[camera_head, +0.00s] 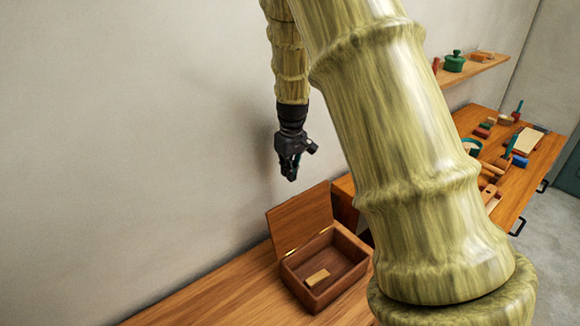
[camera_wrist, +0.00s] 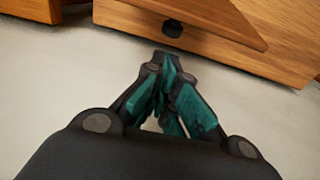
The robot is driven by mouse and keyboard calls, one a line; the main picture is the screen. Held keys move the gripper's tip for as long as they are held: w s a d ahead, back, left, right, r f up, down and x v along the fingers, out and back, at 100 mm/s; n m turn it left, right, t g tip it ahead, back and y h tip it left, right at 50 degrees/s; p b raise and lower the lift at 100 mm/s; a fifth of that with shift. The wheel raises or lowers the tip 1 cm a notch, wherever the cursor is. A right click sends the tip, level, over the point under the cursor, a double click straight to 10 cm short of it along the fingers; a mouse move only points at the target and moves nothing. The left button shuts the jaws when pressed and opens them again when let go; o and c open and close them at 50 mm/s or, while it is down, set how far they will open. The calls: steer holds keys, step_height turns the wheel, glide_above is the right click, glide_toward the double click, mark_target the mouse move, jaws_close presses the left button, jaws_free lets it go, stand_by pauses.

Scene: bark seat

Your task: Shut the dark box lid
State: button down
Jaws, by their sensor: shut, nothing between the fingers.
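The brown wooden box (camera_head: 352,284) stands on a wooden surface, with its lid (camera_head: 301,218) raised upright at its back left edge. A small light wooden block (camera_head: 317,277) lies inside. My gripper (camera_head: 290,174) hangs above and behind the raised lid, near the wall and apart from it. Its teal-padded fingers are shut together and empty, as the wrist view (camera_wrist: 169,66) also shows. Wooden panels (camera_wrist: 225,20) fill the top of the wrist view, with a small dark piece on them; I cannot tell which of them is the lid.
The pale wall (camera_head: 120,130) rises close behind the box. The wooden surface (camera_head: 222,301) is clear left of the box. To the right, a desk (camera_head: 545,160) holds several tools and blocks, below a shelf (camera_head: 484,67) with a green jar (camera_head: 455,62). My own arm hides the middle.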

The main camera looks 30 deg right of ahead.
step_height(320, 180, down, 7)
steer(key=p, duration=0.2)
steer(key=shift+w+r, duration=0.15)
steer(key=shift+b, duration=0.3)
stand_by(0.4)
